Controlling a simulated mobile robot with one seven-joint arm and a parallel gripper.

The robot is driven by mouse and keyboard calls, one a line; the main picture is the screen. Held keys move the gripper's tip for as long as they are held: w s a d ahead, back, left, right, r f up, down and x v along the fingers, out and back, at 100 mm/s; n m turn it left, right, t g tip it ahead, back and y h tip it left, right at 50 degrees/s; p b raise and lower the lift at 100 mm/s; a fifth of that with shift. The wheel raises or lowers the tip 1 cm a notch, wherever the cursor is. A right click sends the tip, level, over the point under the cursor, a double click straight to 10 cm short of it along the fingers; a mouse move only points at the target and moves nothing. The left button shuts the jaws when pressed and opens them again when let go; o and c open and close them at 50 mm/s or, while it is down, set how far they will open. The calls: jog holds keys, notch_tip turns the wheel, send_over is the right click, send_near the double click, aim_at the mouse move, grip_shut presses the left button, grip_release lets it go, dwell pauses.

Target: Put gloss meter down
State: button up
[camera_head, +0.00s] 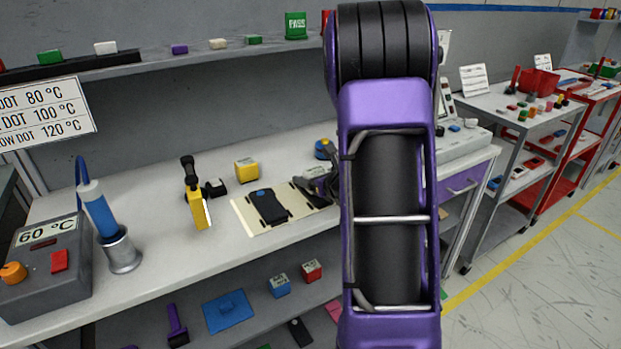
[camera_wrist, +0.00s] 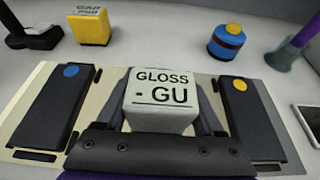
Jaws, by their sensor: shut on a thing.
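The gloss meter, a white block marked "GLOSS - GU" (camera_wrist: 160,112), sits between the fingers of my gripper (camera_wrist: 162,90) in the wrist view. My gripper is shut on it, over a pale cream panel (camera_wrist: 22,132). Whether the block's underside touches the panel is hidden. In the head view my gripper (camera_head: 318,186) is at the panel's right part, partly behind my purple arm. A dark flat block with a blue dot (camera_wrist: 60,105) lies on the panel to the left. A dark block with a yellow dot (camera_wrist: 252,115) lies to the right.
Behind the panel stand a yellow block (camera_wrist: 91,29) and a blue-and-red round object (camera_wrist: 228,43). A yellow handheld tool (camera_head: 197,208) stands left of the panel. A grey heater box (camera_head: 48,270) and metal cup (camera_head: 122,255) are farther left. Bare bench lies between.

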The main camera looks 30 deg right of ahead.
jog(key=shift+f, duration=0.15)
jog(key=o, duration=1.5)
jog(key=shift+r, duration=0.3)
jog(key=p+v, duration=0.1)
jog(key=v, duration=1.1)
jog(key=shift+f, duration=0.1)
